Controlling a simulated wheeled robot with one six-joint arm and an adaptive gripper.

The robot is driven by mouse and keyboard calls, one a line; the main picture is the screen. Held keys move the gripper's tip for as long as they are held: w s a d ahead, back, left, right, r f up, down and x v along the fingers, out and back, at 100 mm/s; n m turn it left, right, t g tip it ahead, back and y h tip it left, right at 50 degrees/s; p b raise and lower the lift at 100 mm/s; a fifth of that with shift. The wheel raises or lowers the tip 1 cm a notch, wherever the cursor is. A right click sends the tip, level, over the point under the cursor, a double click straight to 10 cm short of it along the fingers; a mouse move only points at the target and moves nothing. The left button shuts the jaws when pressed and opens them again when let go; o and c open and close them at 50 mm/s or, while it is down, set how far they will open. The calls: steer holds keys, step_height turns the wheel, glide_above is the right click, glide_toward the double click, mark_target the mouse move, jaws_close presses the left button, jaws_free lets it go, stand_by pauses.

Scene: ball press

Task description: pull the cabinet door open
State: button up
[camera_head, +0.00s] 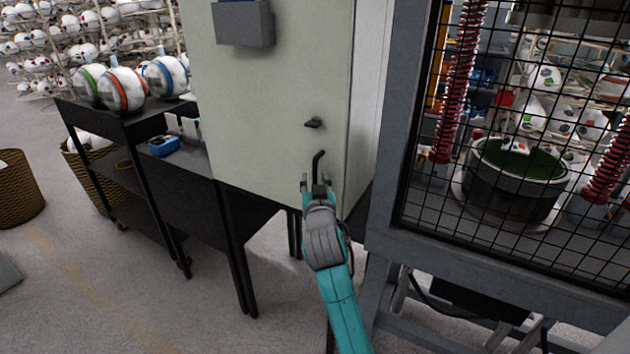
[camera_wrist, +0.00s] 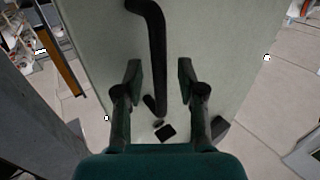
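The pale green cabinet (camera_head: 265,110) stands in the middle of the head view, and its front appears flush. A small black latch (camera_head: 313,122) sits near the front's right edge. A black bent bar (camera_head: 317,161) shows below it, in front of the cabinet; it also shows in the wrist view (camera_wrist: 157,60). Whether it is fixed to the door is hard to tell. My gripper (camera_head: 318,178) is low in front of the cabinet. In the wrist view, my gripper's fingers (camera_wrist: 160,76) are apart, one on each side of the bar, with gaps showing.
A grey box (camera_head: 245,23) is fixed to the cabinet's front. A metal frame with black mesh (camera_head: 385,170) stands close on the right. A dark shelf cart (camera_head: 120,118) with balls stands on the left. The floor (camera_head: 120,300) at lower left is mostly clear.

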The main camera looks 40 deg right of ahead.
steer(key=shift+w+d, duration=0.15)
steer(key=shift+w, duration=0.1)
jaws_close()
